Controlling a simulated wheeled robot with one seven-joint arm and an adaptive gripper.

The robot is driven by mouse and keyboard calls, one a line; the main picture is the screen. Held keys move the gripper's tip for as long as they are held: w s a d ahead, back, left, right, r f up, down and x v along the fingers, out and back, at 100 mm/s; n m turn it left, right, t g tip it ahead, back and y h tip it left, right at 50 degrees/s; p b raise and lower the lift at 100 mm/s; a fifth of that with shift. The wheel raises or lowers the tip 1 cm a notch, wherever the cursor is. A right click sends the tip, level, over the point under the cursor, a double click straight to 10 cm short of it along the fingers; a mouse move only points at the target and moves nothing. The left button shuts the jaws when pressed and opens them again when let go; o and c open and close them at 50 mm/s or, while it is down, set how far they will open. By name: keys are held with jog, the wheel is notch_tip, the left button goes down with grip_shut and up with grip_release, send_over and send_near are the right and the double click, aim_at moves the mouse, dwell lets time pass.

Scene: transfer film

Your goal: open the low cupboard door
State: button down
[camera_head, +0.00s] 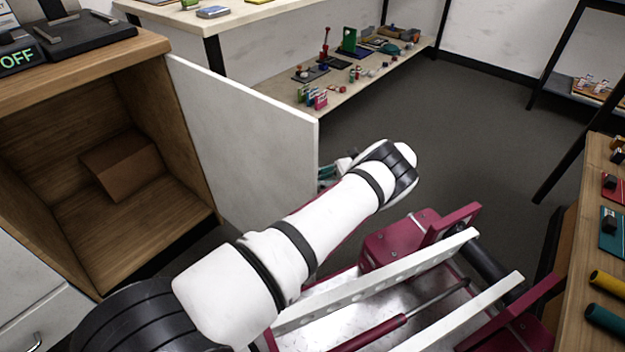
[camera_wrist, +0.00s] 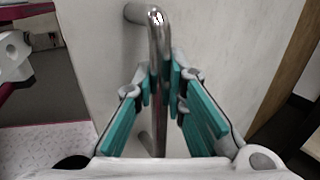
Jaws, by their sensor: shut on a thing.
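The low cupboard (camera_head: 130,140) stands at the left with its white door (camera_head: 245,130) swung wide open, showing the wooden inside. My gripper (camera_wrist: 165,88) is shut on the metal bar handle (camera_wrist: 158,35) of the door, with a teal finger pad on each side of the bar. In the head view my gripper (camera_head: 327,174) shows only in part at the door's free edge, beyond my white arm. The handle is hidden there by the door and the arm.
A brown box (camera_head: 121,165) lies inside the cupboard. A shelf unit (camera_head: 350,92) with several small items stands behind the door. A wooden table (camera_head: 584,240) runs along the right. Grey floor (camera_head: 465,120) is clear beyond my arm.

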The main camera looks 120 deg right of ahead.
jog(key=shift+s+a+f, duration=0.15)
jog(key=shift+s+a, duration=0.05)
jog(key=c, duration=1.6)
grip_release()
jog(key=shift+d, duration=0.1)
jog(key=shift+w+r, duration=0.1)
jog(key=shift+r, duration=0.1)
notch_tip(320, 180, up, 10)
jog(key=shift+d+r, duration=0.15)
jog(key=shift+r, duration=0.1)
jog(key=shift+f, duration=0.25)
